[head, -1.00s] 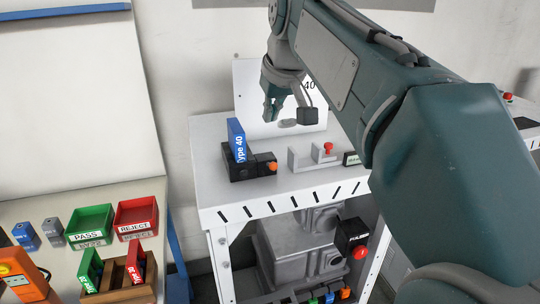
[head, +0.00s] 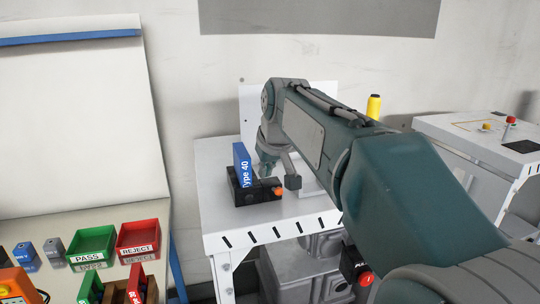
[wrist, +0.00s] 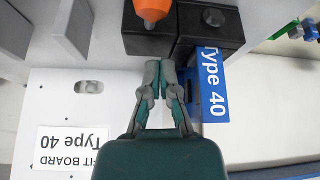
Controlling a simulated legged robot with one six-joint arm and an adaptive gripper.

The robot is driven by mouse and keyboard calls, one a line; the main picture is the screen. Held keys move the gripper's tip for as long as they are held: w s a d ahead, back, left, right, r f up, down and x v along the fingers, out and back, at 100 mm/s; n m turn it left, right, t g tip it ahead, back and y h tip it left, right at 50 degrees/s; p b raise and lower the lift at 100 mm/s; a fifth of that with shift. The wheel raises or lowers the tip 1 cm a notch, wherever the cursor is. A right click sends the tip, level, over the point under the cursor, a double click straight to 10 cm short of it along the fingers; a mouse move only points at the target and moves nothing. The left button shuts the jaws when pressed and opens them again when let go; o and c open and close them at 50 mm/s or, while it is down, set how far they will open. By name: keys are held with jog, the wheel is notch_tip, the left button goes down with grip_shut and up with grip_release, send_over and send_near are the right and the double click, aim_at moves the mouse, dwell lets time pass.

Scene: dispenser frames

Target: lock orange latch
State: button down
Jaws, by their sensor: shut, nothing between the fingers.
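The orange latch (head: 278,191) is a small knob at the right end of the black fixture (head: 245,198) on the white bench. It also shows at the top of the wrist view (wrist: 152,10), above a black block (wrist: 146,42). A blue Type 40 piece (head: 241,160) stands upright in the fixture; it also shows in the wrist view (wrist: 213,85), right of the fingers. My gripper (wrist: 158,66) is shut and empty, its tips close to the black blocks' edge. Whether they touch is unclear. In the head view my gripper (head: 267,172) is low behind the fixture, partly hidden.
A white board labelled Type 40 (wrist: 45,115) lies at the left of the wrist view. Grey upright blocks (wrist: 75,25) stand beside the latch. My arm covers the bench's right part in the head view. Green (head: 92,245) and red (head: 138,240) trays sit at left.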

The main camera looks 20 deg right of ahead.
aim_at(278, 191)
jog(key=s, duration=0.2)
jog(key=shift+s+d, duration=0.15)
jog(key=shift+s, duration=0.25)
jog(key=shift+s+d+f, duration=0.15)
jog(key=shift+s+f, duration=0.05)
jog(key=shift+s, duration=0.4)
jog(key=shift+s+f+t, duration=0.15)
jog(key=shift+s+t, duration=0.1)
jog(key=shift+t, duration=0.55)
jog(key=shift+s+f+t, duration=0.25)
jog(key=shift+s+t, duration=0.05)
jog(key=shift+t, duration=0.5)
jog(key=t, duration=0.1)
jog(key=f+t, duration=0.1)
jog(key=shift+s+t, duration=0.3)
jog(key=shift+t, duration=0.1)
jog(key=shift+w+r, duration=0.1)
jog(key=shift+w+r, duration=0.35)
jog(key=shift+w, duration=0.25)
